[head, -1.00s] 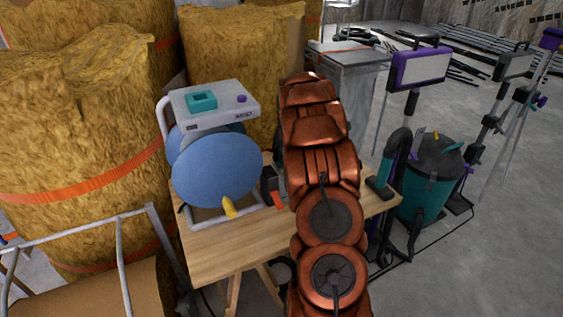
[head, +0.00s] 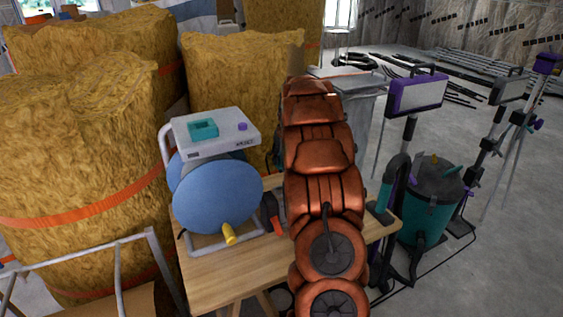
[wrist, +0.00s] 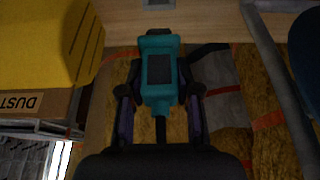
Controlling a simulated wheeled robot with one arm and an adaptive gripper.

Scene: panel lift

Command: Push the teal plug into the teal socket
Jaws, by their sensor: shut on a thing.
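The teal plug (wrist: 160,74) is between the fingers of my gripper (wrist: 160,68) in the wrist view, with its dark cable running back toward the palm. The gripper is shut on it. In the head view the gripper and plug are hidden behind my copper-coloured arm. The teal socket (head: 203,129) is a raised rectangular block with a dark opening. It sits on the pale top panel (head: 212,147) above the blue reel (head: 220,195), left of my arm and apart from it. The socket cannot be made out in the wrist view.
The reel's tube frame stands on a wooden table (head: 208,283). Wrapped straw-coloured bales (head: 75,130) crowd the left and back. A teal vacuum (head: 425,220) and a purple-framed lamp (head: 418,93) stand right. Open floor (head: 510,250) lies at the far right.

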